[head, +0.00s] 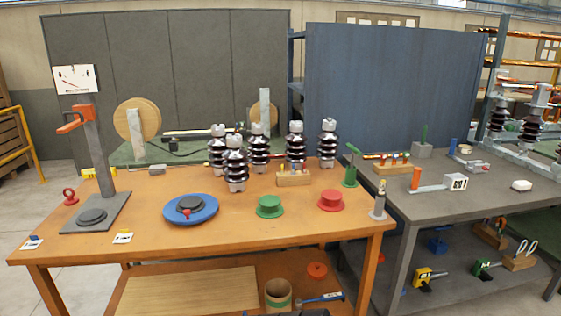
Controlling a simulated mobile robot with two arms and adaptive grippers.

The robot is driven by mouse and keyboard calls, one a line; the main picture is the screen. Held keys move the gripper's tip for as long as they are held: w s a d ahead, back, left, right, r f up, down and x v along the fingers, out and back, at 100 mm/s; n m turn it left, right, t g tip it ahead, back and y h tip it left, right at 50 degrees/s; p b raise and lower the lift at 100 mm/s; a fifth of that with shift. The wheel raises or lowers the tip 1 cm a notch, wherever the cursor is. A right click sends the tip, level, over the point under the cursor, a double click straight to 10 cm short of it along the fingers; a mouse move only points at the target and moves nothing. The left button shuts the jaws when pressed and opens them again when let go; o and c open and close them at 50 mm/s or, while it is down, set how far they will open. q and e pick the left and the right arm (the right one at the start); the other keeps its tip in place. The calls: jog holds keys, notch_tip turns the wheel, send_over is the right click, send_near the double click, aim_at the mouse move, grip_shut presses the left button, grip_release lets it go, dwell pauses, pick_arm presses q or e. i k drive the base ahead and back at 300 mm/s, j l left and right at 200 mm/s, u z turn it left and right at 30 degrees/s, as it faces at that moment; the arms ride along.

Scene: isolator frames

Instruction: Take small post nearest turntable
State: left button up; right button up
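The post nearest the turntable (235,171) is the front one of the group, behind and right of the turntable. It partly covers the posts behind it, including one at its left (216,157) and one at its right (258,156). Neither of my grippers is in view.
A grey stand with an orange lever (104,155) rises left of the turntable. Green (269,208) and red (331,202) flanged pieces sit at right, and a wooden block (294,179) behind them. A grey table (460,230) adjoins at right. The front tabletop strip is mostly clear.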

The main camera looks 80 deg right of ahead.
aim_at(236, 169)
jog(key=z, duration=2.35)
jog(key=i+j, duration=0.05)
